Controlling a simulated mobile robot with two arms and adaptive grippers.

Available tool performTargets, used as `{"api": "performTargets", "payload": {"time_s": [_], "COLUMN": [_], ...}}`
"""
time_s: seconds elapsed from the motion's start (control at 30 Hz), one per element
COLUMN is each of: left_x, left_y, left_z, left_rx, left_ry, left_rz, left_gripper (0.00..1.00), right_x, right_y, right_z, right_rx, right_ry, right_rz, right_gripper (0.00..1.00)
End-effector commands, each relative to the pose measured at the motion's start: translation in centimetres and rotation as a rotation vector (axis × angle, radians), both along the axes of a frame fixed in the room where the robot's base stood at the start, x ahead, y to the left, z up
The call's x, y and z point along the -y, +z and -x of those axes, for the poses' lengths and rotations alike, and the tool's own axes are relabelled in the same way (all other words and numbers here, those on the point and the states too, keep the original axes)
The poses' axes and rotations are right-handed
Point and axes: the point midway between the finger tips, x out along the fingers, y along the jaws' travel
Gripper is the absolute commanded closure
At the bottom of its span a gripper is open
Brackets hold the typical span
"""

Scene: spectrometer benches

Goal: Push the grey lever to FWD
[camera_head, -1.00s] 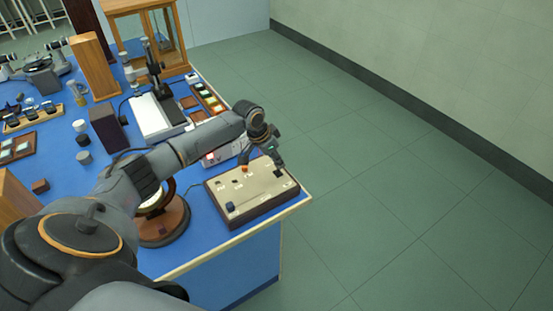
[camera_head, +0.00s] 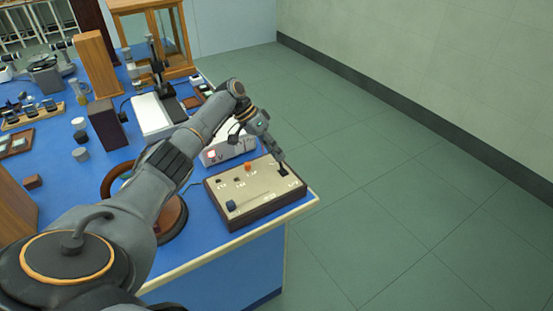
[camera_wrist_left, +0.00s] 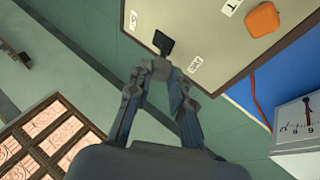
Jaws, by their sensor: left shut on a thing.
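The grey lever (camera_head: 283,171) shows as a small dark handle near the right edge of a beige control panel (camera_head: 262,197) with a dark brown case. In the left wrist view the lever's dark head (camera_wrist_left: 163,42) stands just beyond my fingertips, near small white labels too blurred to read surely. My left gripper (camera_head: 279,158) reaches down to the lever from the upper left. In the left wrist view its fingers (camera_wrist_left: 159,68) come together at the lever and are shut on it; they hide its lower part. My right gripper is not in view.
An orange knob (camera_head: 248,167) and a dark blue knob (camera_head: 231,205) are on the same panel. A white instrument (camera_head: 215,155) stands behind it, and a round wooden stand (camera_head: 172,219) to its left. Open floor lies right of the blue bench.

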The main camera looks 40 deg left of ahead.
Motion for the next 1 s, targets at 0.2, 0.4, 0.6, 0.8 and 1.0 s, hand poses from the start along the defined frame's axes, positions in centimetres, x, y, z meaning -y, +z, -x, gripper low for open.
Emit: {"api": "performTargets", "payload": {"time_s": [0.2, 0.4, 0.6, 0.8, 1.0], "left_x": [-0.1, -0.1, -0.1, -0.1, -0.7], "left_y": [0.0, 0.0, 0.0, 0.0, 0.9], "left_z": [0.0, 0.0, -0.1, 0.0, 0.1], "left_rx": [-0.005, -0.006, -0.005, -0.005, -0.003], "left_ry": [0.001, 0.002, 0.001, 0.001, 0.002], "left_rz": [0.013, 0.011, 0.011, 0.011, 0.011], "left_gripper": [1.0, 1.0, 0.57, 0.57, 0.57], "right_x": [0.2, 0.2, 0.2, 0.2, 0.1], "right_y": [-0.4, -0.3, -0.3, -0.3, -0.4], "right_z": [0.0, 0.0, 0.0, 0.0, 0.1], "right_rx": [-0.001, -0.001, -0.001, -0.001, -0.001], "right_ry": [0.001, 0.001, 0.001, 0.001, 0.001], "right_rz": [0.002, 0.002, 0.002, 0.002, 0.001], "right_gripper": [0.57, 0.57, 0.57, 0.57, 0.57]}}
